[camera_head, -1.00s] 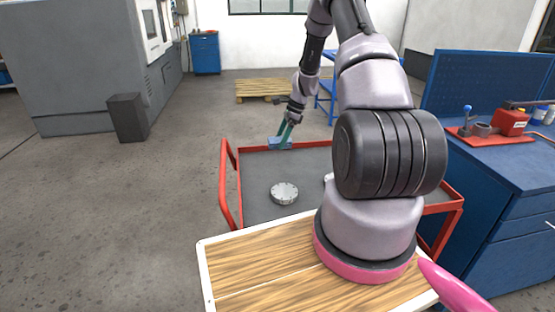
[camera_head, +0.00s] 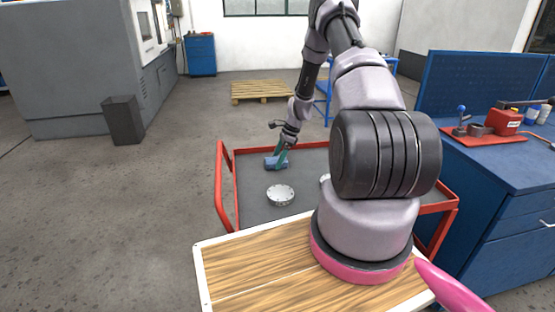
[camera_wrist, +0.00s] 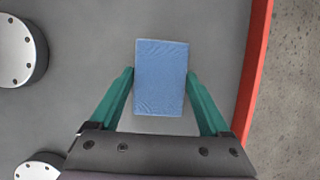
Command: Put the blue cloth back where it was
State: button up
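The blue cloth (camera_head: 275,163) is a small folded rectangle over the grey top of the red-railed cart (camera_head: 315,160), near its far left part. In the wrist view the cloth (camera_wrist: 161,85) lies between the green fingers of my gripper (camera_wrist: 161,74), with both fingertips against its long sides. My gripper also shows in the head view (camera_head: 282,155), pointing down at the cart. I cannot tell whether the cloth rests on the cart or hangs just above it.
A round metal flange (camera_head: 280,195) lies on the cart, nearer than the cloth; two round bolted parts show at the left in the wrist view (camera_wrist: 18,50). The cart's red rim (camera_wrist: 256,60) runs close to the cloth. A blue workbench (camera_head: 500,190) stands at the right.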

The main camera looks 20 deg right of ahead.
jog(key=shift+o, duration=1)
jog(key=shift+r, duration=0.15)
jog(key=w+v, duration=0.1)
jog(key=v, duration=1.1)
jog(key=s+a+r+n+t+h, duration=0.1)
jog(key=s+a+r+n, duration=0.15)
jog(key=r, duration=0.65)
jog(key=s+a+r+n+t, duration=0.1)
jog(key=s+a+r+n, duration=0.2)
jog(key=r, duration=0.5)
jog(key=s+a+r+n+h, duration=0.1)
jog(key=s+a+r+n, duration=0.2)
jog(key=r, duration=0.6)
jog(key=s+a+r+n+t, duration=0.1)
jog(key=s+r, duration=0.3)
jog(key=s, duration=0.4)
jog(key=s+a+r+n+t, duration=0.2)
jog(key=s+a+r+n, duration=0.2)
jog(key=s, duration=0.4)
jog(key=s+a+r+n+t, duration=0.1)
jog(key=s+r, duration=0.3)
jog(key=s, duration=0.5)
jog(key=shift+a+n+h, duration=0.3)
jog(key=shift+a+n, duration=0.35)
jog(key=shift+n, duration=0.2)
